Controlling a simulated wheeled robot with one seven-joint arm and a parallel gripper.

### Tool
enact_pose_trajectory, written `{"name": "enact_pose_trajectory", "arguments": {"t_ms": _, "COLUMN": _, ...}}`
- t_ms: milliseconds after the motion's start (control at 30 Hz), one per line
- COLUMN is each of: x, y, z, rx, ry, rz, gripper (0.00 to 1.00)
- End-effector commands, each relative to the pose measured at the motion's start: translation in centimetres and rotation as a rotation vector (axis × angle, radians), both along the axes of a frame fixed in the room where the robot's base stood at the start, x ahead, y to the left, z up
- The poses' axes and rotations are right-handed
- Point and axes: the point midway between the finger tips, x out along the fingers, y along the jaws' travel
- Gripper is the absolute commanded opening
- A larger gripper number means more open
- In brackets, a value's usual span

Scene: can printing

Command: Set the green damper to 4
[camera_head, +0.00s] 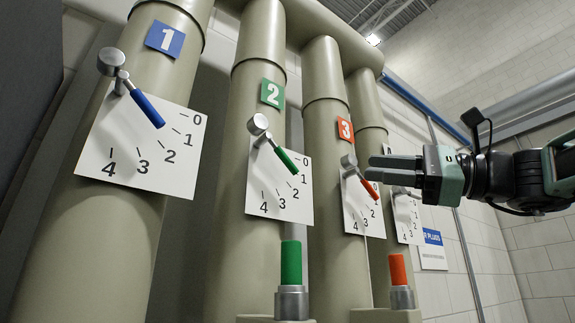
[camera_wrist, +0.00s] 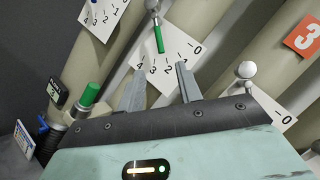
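The green damper handle (camera_head: 285,158) is a lever with a round metal knob on the pipe marked 2. It angles down and right over its white dial (camera_head: 270,187), numbered 0 to 4. It appears near 1 in the head view. In the wrist view, the green handle (camera_wrist: 160,40) hangs nearly straight down and appears around 2 to 3, so the exact setting is unclear. My gripper (camera_head: 375,166) is to the right of the green damper, in front of pipe 3. In the wrist view my gripper (camera_wrist: 159,78) has its fingers apart, empty, below the green handle.
A blue damper handle (camera_head: 147,109) is on pipe 1 at left. A red damper handle (camera_head: 370,188) on pipe 3 is near my fingers in the head view. Upright green (camera_head: 291,263) and red (camera_head: 397,270) cylinders stand on metal bases below the dials.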

Motion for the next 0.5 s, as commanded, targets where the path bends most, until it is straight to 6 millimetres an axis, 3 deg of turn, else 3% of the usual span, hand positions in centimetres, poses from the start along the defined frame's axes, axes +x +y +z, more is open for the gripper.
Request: {"name": "enact_pose_trajectory", "arguments": {"t_ms": 500, "x": 3.5, "y": 9.0, "z": 2.8, "rx": -0.002, "ry": 0.004, "rz": 0.004, "gripper": 0.35}}
